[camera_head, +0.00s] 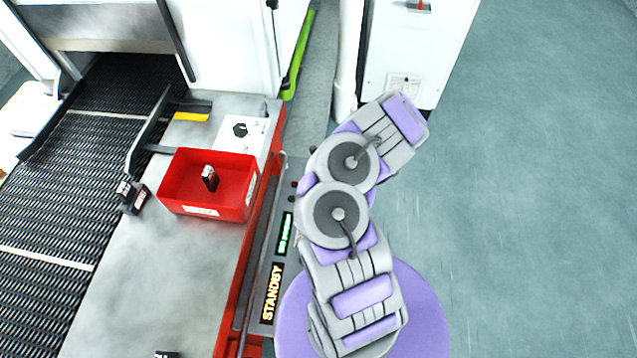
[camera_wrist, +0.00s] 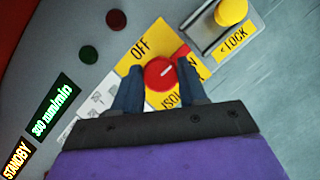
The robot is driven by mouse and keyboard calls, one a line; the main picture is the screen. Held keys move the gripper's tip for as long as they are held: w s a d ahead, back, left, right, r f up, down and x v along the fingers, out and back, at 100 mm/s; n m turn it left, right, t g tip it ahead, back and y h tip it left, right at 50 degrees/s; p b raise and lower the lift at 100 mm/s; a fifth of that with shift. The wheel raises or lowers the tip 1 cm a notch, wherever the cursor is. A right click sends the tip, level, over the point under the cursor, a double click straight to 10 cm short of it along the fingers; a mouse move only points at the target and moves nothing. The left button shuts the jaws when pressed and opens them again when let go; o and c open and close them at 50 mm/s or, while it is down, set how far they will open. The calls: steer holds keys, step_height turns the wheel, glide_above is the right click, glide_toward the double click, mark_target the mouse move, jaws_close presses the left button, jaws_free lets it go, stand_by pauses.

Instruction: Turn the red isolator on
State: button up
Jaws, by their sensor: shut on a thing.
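The red isolator (camera_wrist: 160,73) is a round red knob on a yellow plate (camera_wrist: 135,60), seen in the wrist view. "OFF" is printed at the plate's upper left; lettering on the right and lower side is partly covered by my fingers. The knob's red handle with a pale line points to the upper right. My gripper (camera_wrist: 158,75) has one dark finger on each side of the knob and is shut on it. In the head view my arm covers this part of the panel, and neither gripper nor isolator can be made out.
A yellow lock piece (camera_wrist: 231,12) with a "LOCK" label sits close right of the isolator. Green and dark red buttons (camera_wrist: 117,20) and a STANDBY display (camera_head: 271,292) are on the panel. A red bin (camera_head: 208,184) stands beside the mesh belt (camera_head: 60,180). Floor at right is clear.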

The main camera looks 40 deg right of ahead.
steer(key=shift+w+r, duration=0.1)
steer(key=o, duration=1.1)
steer(key=shift+d, duration=0.1)
steer(key=shift+c, duration=0.2)
steer(key=p+v, duration=0.5)
steer(key=v, duration=1.2)
